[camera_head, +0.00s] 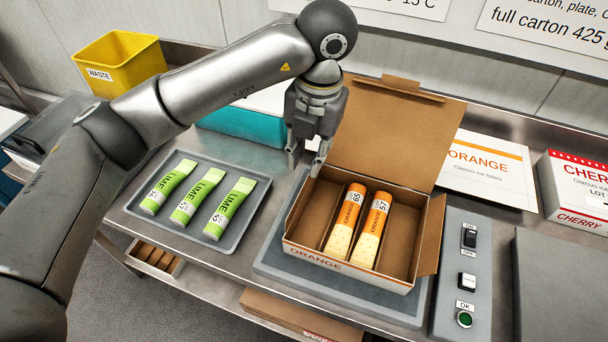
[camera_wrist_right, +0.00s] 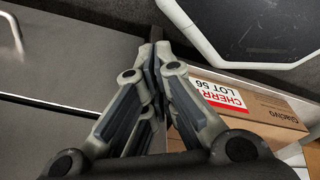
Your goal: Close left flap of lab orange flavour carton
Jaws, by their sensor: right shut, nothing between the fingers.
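The orange flavour carton (camera_head: 325,267) stands open with its large lid (camera_head: 395,125) raised at the back. Two orange lolly tubes, one left (camera_head: 344,222) and one right (camera_head: 371,230), lie inside with room on the right. The right flap (camera_head: 431,235) stands up and leans outward. The left flap (camera_head: 297,190) shows only as a narrow brown strip at the left wall. My left gripper (camera_head: 305,166) points down just above the carton's back left corner, fingers apart; I cannot tell whether it touches the flap. In the right wrist view my right gripper (camera_wrist_right: 155,62) is shut and empty.
The carton sits on a grey scale plate (camera_head: 268,262) beside a switch panel (camera_head: 466,285). A tray (camera_head: 228,243) with green lime tubes is on the left. A yellow waste bin (camera_head: 120,65) is behind. A cherry carton (camera_head: 575,195) stands at right; a cherry label (camera_wrist_right: 215,92) shows near my right gripper.

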